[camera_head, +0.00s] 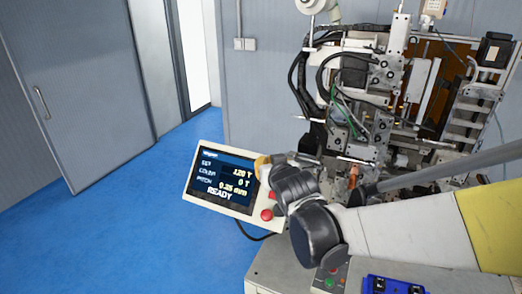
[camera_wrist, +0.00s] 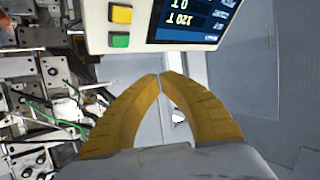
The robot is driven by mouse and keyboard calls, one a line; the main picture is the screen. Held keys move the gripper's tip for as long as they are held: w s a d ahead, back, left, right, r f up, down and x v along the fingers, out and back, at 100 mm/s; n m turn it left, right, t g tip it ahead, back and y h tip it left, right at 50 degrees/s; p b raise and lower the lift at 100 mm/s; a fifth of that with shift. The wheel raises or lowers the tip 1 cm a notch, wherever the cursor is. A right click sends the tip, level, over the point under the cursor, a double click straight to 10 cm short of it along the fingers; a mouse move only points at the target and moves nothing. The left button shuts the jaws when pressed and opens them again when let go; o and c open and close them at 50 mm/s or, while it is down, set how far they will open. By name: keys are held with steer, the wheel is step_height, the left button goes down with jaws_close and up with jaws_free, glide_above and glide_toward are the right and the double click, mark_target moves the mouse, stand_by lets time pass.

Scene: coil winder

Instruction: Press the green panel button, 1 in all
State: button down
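The green panel button (camera_wrist: 120,40) sits on the white control panel (camera_wrist: 97,44), beside a yellow button (camera_wrist: 121,14) in the wrist view. In the head view the panel (camera_head: 188,190) is tilted, its screen reads READY, and my gripper hides the green button. My gripper (camera_wrist: 159,76) is shut with its yellow fingertips together and nothing between them. In the wrist view the tips lie below and right of the green button, apart from it in the picture. In the head view my gripper (camera_head: 262,165) is at the panel's right edge; contact cannot be told.
A red button (camera_head: 267,214) is on the panel's lower right. The coil winding machine (camera_head: 375,95) stands right of the panel, with wires and metal blocks close to my arm. A blue item (camera_head: 392,285) lies on the bench. Blue floor is open at left.

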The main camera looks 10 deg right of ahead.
steer(key=shift+w+d+f+b, duration=0.65)
steer(key=shift+w+f+b, duration=0.25)
steer(key=shift+f, duration=0.05)
steer(key=shift+w+d+f+b, duration=0.65)
steer(key=shift+w+f+b, duration=0.25)
steer(key=shift+f, duration=0.1)
steer(key=shift+w+d+f+b, duration=0.65)
steer(key=shift+w+f+b, duration=0.25)
steer(key=shift+f, duration=0.05)
steer(key=shift+w+d+f+b, duration=0.2)
steer(key=shift+w+f+b, duration=0.05)
steer(key=shift+f+b, duration=0.1)
